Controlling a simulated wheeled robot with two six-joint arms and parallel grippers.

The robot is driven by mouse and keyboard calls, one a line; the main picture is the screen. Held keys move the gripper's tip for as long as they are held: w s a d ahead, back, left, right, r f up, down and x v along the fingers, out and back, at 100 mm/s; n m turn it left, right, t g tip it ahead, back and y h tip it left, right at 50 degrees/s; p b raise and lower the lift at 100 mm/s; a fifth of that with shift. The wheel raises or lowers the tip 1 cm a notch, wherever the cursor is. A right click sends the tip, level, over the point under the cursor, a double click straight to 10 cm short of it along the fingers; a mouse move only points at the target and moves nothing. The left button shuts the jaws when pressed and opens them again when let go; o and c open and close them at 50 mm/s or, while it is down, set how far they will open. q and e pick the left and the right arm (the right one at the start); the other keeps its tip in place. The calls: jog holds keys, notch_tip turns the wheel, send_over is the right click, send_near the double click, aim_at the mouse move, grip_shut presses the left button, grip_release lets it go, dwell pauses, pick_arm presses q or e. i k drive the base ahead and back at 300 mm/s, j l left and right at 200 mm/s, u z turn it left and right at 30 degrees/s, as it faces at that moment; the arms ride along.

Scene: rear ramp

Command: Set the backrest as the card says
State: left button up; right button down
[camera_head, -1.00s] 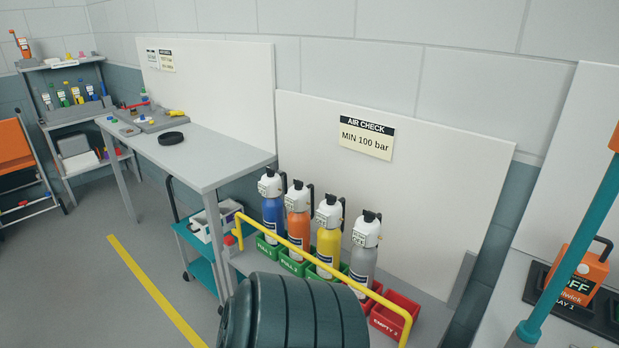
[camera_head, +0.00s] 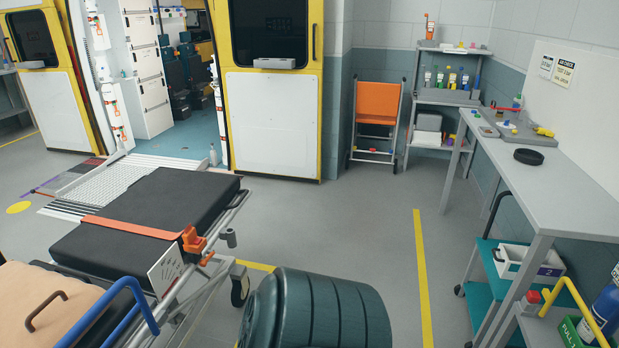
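A stretcher with a black mattress (camera_head: 150,205) stands at the left, and an orange strap (camera_head: 135,229) crosses it. Its visible padded part looks almost flat. I cannot tell which section is the backrest. On its near side rail are an orange clamp-like part (camera_head: 192,242) and a white plate (camera_head: 165,267) with dark marks, too small to read. Neither of my grippers is in view.
A tan case (camera_head: 40,310) and a blue rail (camera_head: 105,312) are at lower left. An ambulance (camera_head: 272,120) with an open doorway and ramp (camera_head: 110,182) stands behind. A grey workbench (camera_head: 550,190) and teal trolley (camera_head: 490,275) are right.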

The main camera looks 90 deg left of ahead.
aim_at(169, 199)
jog(key=u, duration=3.55)
